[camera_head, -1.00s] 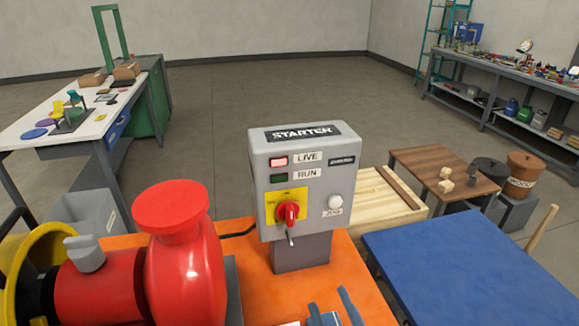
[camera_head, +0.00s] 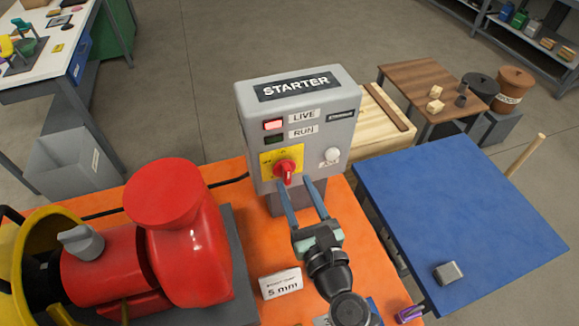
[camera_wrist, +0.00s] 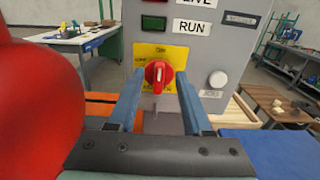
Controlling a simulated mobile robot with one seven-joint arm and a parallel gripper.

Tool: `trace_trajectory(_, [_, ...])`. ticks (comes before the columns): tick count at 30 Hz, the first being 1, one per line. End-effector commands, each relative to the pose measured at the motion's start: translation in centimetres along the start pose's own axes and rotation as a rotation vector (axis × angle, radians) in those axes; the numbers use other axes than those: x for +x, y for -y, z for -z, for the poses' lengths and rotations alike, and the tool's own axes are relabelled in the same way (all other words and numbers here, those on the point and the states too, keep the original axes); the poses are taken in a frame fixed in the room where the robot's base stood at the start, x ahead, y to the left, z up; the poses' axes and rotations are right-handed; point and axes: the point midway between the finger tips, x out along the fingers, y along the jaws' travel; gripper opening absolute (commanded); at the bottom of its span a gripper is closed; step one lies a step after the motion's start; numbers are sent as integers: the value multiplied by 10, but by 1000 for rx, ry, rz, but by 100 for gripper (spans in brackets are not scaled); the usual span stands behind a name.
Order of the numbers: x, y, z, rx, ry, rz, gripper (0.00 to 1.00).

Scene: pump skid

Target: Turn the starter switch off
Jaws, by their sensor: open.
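The grey starter box (camera_head: 345,95) stands on the orange skid and bears a STARTER label. Its red rotary switch (camera_head: 285,171) sits on a yellow plate (camera_head: 268,161), low on the left of the face. In the wrist view the switch (camera_wrist: 158,76) has its pale handle mark upright. The LIVE lamp (camera_head: 272,124) looks lit red, and the RUN lamp (camera_head: 274,139) looks dark green. My gripper (camera_head: 297,188) is open in front of the switch, its fingers one to each side and just below it in the head view. I cannot tell whether they touch it.
A red pump housing (camera_head: 195,240) stands close on the left. A white button (camera_head: 332,155) is right of the switch. A white 5 mm card (camera_head: 281,283) lies on the orange skid (camera_head: 240,310). A blue table (camera_head: 450,210) stands on the right.

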Motion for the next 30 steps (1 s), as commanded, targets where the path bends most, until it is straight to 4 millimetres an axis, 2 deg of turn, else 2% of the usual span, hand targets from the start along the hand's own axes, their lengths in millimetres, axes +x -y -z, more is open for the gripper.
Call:
trace_trajectory(3, [22,0,-2,-2,0,-1,50])
trace_trajectory(7, [35,0,0,-1,0,0,50])
trace_trajectory(12, [43,0,0,-1,-1,1,50])
trace_trajectory(19, [43,0,0,-1,-1,1,50])
trace_trajectory(20, [43,0,0,-1,-1,1,48])
trace_trajectory(28, [43,0,0,-1,0,1,0])
trace_trajectory(30, [43,0,0,-1,0,1,0])
